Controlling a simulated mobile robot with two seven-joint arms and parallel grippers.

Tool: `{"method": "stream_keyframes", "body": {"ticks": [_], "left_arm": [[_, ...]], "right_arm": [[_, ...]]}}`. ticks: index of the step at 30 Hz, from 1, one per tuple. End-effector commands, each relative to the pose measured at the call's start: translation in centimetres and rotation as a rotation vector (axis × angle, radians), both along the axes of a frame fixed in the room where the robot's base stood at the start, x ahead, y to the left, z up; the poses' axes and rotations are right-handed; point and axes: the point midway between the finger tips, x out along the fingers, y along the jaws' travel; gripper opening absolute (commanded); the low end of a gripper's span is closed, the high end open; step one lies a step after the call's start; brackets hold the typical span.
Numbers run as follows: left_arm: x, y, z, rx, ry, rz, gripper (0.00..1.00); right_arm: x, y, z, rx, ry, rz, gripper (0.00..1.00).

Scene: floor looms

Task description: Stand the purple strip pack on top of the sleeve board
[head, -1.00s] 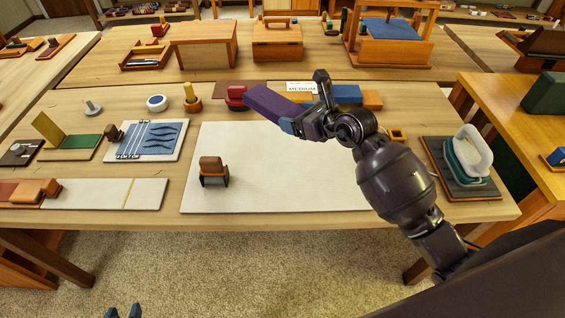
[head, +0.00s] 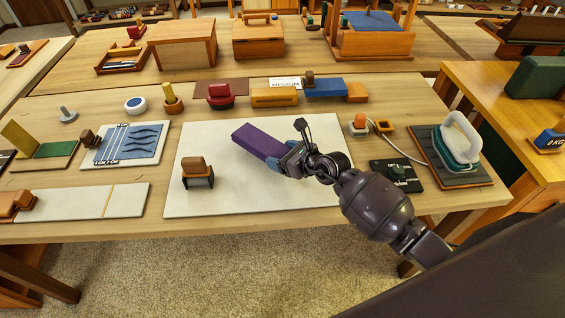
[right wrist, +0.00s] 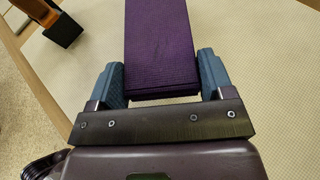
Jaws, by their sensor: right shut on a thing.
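The purple strip pack (head: 258,141) is a long flat-sided block. My right gripper (head: 284,164) is shut on its near end, and the pack points away to the upper left over the white mat, lying roughly flat. In the right wrist view the pack (right wrist: 158,45) sits between both blue fingers (right wrist: 163,82). A long blue-topped block (head: 325,88) at the back of the table may be the sleeve board; I cannot be sure. It lies beyond the pack, to the right. My left gripper is out of view.
The white mat (head: 235,195) has a brown block on a dark stand (head: 197,173). A red-topped holder (head: 221,96) and an orange block (head: 275,97) line its back. An iron (head: 460,145), dark control box (head: 396,174) and cord are at right. The mat's front is clear.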

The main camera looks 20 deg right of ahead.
Motion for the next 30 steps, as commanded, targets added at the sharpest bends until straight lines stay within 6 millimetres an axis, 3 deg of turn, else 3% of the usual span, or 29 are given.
{"method": "stream_keyframes", "body": {"ticks": [3, 6, 19, 20, 24, 30], "left_arm": [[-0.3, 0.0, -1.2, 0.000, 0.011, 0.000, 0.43], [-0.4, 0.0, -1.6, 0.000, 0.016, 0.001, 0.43], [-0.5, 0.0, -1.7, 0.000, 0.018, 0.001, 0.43], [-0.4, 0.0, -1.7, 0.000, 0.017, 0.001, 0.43], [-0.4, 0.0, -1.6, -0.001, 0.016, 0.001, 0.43], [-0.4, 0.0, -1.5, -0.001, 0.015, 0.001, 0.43]], "right_arm": [[0.0, 0.0, -2.2, -0.001, 0.004, 0.001, 0.47], [0.0, 0.0, -3.2, 0.001, 0.004, 0.000, 0.47], [0.0, 0.0, -3.5, 0.000, 0.000, 0.000, 0.47], [0.0, 0.0, -3.4, 0.000, 0.001, 0.000, 0.79], [0.0, 0.0, -3.4, 0.000, 0.001, 0.000, 1.00], [0.0, 0.0, -3.4, 0.000, 0.001, 0.000, 1.00]]}}
